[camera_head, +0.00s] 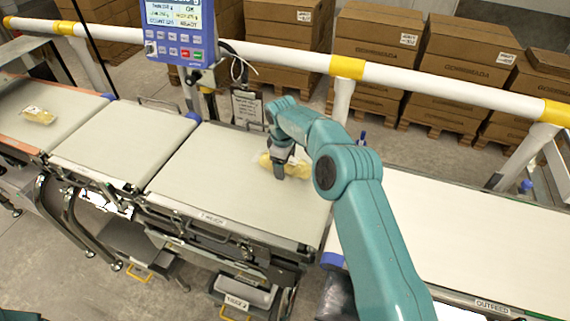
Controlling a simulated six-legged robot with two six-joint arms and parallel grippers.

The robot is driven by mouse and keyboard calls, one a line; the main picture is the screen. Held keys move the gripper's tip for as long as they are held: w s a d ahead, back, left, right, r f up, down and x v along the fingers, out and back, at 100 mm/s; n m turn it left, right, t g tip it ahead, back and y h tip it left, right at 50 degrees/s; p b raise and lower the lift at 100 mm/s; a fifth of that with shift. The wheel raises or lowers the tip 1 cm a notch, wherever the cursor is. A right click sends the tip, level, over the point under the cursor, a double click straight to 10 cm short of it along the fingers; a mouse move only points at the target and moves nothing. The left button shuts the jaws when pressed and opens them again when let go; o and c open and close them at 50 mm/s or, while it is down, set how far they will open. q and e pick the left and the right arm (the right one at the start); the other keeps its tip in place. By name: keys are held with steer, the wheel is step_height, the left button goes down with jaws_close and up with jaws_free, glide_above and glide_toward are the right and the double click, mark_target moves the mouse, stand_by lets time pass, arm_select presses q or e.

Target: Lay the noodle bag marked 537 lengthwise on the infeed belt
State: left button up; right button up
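A yellow noodle bag with clear ends (299,168) is at the right part of the weigh belt (215,175). My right gripper (280,170) is down at this bag, its dark fingers covering the middle of it. I cannot tell whether the fingers are closed on it, or whether the bag touches the belt. A second noodle bag (38,115) lies on the leftmost belt (62,98), near its left side. No number can be read on either bag. My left gripper is not in view.
A middle belt (125,142) is bare, between the leftmost and weigh belts. The outfeed belt (470,235) at right is clear. A white and yellow rail (290,57) runs behind, with a blue display unit (180,28) above it. Stacked cartons (375,55) stand beyond.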

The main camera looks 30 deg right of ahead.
steer(key=c, duration=1)
steer(key=shift+w+r, duration=0.1)
steer(key=shift+r, duration=0.35)
step_height(320, 180, up, 8)
steer(key=shift+r, duration=0.15)
step_height(320, 180, up, 11)
steer(key=p, duration=0.6)
